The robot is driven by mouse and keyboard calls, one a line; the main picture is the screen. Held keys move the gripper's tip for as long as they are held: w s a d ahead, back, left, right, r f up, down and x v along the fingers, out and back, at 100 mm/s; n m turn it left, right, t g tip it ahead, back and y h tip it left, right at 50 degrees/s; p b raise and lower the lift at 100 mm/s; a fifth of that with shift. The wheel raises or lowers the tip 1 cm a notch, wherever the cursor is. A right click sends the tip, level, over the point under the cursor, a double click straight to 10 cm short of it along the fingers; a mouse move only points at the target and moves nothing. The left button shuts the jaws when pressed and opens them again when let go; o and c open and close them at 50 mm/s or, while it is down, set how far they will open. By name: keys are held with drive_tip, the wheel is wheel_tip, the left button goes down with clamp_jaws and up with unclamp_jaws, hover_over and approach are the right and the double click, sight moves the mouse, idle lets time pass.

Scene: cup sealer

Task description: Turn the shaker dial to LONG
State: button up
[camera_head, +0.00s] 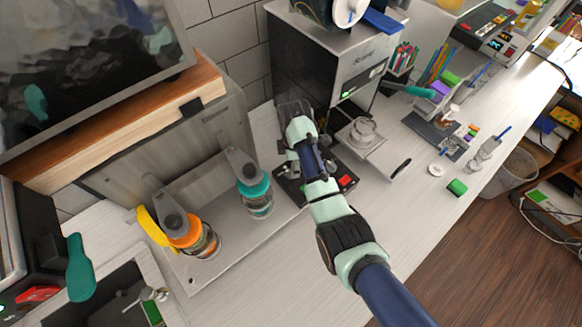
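My arm comes in from the lower right, and my gripper (291,165) is over a low black device (289,187) on the counter. A red button (345,182) shows on the device's right part, beside my wrist. This may be the shaker, but my arm covers much of it. I cannot make out a dial or the word LONG. The fingertips are small and dark against the device, so I cannot tell whether they are open or shut, or touching it.
A black and silver sealer machine (318,72) stands behind, with a clear cup (363,130) on its tray. Teal-collared (256,195) and orange-collared (192,238) containers stand to the left. A green object (457,187) lies near the front edge.

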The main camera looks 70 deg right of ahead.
drive_tip(key=shift+f, duration=1.95)
drive_tip(key=c, duration=1.2)
